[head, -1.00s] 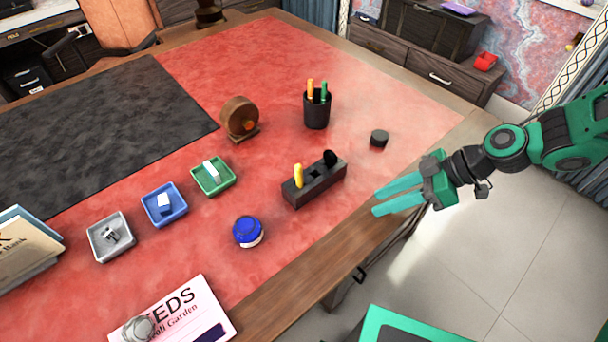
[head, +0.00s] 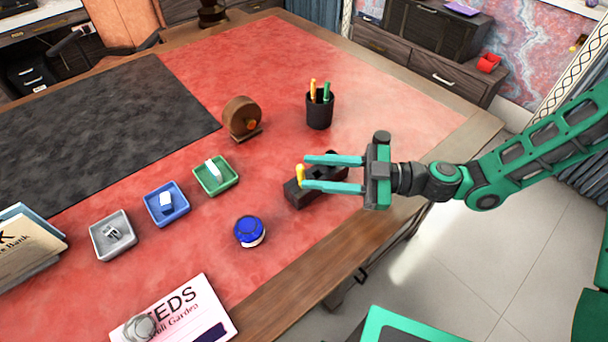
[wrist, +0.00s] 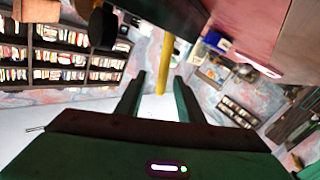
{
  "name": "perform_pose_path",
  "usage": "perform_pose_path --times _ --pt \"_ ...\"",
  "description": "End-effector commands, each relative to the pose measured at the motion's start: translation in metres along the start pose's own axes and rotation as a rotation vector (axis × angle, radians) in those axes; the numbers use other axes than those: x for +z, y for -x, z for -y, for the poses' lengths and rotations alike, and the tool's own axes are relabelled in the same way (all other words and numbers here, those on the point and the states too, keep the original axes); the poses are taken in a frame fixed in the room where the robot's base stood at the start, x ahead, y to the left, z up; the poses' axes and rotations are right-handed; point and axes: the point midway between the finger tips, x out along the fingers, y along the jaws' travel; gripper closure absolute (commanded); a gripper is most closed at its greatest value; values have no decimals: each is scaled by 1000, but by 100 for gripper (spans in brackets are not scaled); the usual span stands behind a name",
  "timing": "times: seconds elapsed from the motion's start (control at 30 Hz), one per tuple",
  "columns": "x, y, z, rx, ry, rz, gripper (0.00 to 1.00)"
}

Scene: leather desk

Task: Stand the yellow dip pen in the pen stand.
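The yellow dip pen (head: 301,175) stands up from the left end of a long black block-shaped holder (head: 300,195). In the wrist view the pen (wrist: 165,62) shows as a yellow rod between the lines of my fingers, with gaps on both sides. My gripper (head: 304,172) is open and level over the block, its fingers pointing left, and its tips are around or just beside the pen. The fingers also show apart in the wrist view (wrist: 160,85). The block's right part is partly hidden under my gripper. A black cup (head: 319,112) behind holds an orange and a green pen.
A wooden wheel-shaped item (head: 241,117) stands left of the cup. A blue ink bottle (head: 249,231) is in front of the block. Green (head: 215,176), blue (head: 166,203) and grey (head: 113,235) trays lie to the left. The red desk top between them is clear.

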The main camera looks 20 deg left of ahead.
Motion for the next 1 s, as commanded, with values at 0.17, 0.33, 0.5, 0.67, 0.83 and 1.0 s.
perform_pose_path --times 0.17,0.33,0.5,0.67,0.83,1.0 --pt "0 -20 1 -2 0 1 65" --pt "0 -30 2 -3 -1 1 65" --pt "1 -53 4 -4 -1 1 65" --pt "1 -71 4 -3 -1 2 65" --pt "1 -75 4 -2 -1 3 65" --pt "1 -75 4 -2 -1 3 73"
